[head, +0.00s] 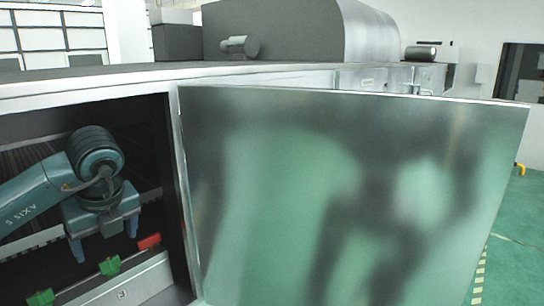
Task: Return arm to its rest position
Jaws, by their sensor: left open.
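My left arm comes in from the left and reaches inside an open cabinet (62,92). My left gripper (104,243) points down inside it, with its two fingers apart and nothing seen between them. It hangs above a light metal rail or ledge (130,285) in the lower part of the cabinet. My right gripper is not in view.
A large reflective door (350,200) stands open to the right of the opening. A small red part (149,241) and two green parts, one here (110,265) and one at the bottom edge (42,298), sit below the gripper.

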